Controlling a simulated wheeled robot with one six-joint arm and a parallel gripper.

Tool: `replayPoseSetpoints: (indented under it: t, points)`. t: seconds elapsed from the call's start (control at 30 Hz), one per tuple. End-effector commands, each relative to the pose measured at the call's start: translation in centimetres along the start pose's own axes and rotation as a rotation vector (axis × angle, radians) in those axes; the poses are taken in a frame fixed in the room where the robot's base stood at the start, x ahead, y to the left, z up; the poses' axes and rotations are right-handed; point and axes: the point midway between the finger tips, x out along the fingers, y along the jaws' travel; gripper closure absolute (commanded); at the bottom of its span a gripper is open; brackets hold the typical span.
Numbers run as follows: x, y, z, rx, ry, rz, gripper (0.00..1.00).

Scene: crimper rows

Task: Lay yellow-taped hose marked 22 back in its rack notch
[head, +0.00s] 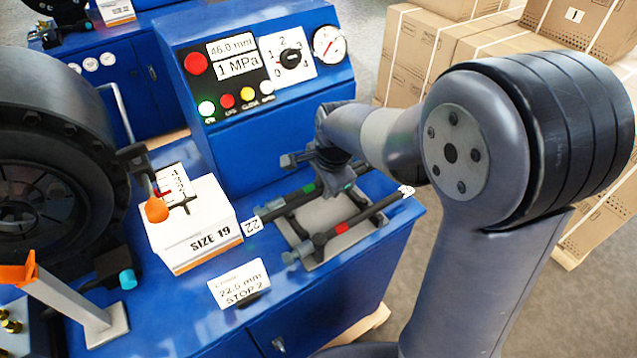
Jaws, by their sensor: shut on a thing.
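A dark hose with a white tag marked 22 (272,210) runs from the tag at its left end up to my gripper (335,178). My gripper is shut on it above the back of the rack. A green band shows on or beside this hose left of the jaws; I see no yellow tape, and the jaws hide part of the hose. The grey rack (318,216) sits on the blue bench. A second dark hose with red tape (342,228) lies across its front, with a white tag at its right end. I cannot tell whether the held hose touches a notch.
A white SIZE 19 box (195,228) and a 22.5 mm STOP 2 card (239,283) are left of the rack. A blue control panel (255,85) rises behind it. A large black wheel-like machine part (50,170) stands left. Cardboard boxes (430,60) are stacked behind.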

Motion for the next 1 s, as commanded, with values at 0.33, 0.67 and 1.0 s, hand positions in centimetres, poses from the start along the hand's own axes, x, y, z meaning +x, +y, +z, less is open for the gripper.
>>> replayPoseSetpoints:
  t: [0.33, 0.67, 1.0]
  points:
    - [4.0, 0.9, 0.1, -0.001, 0.000, 0.000, 1.00]
    - [5.9, 1.3, 0.1, -0.001, 0.000, -0.001, 1.00]
    - [5.8, 1.3, 0.1, -0.001, 0.000, -0.001, 1.00]
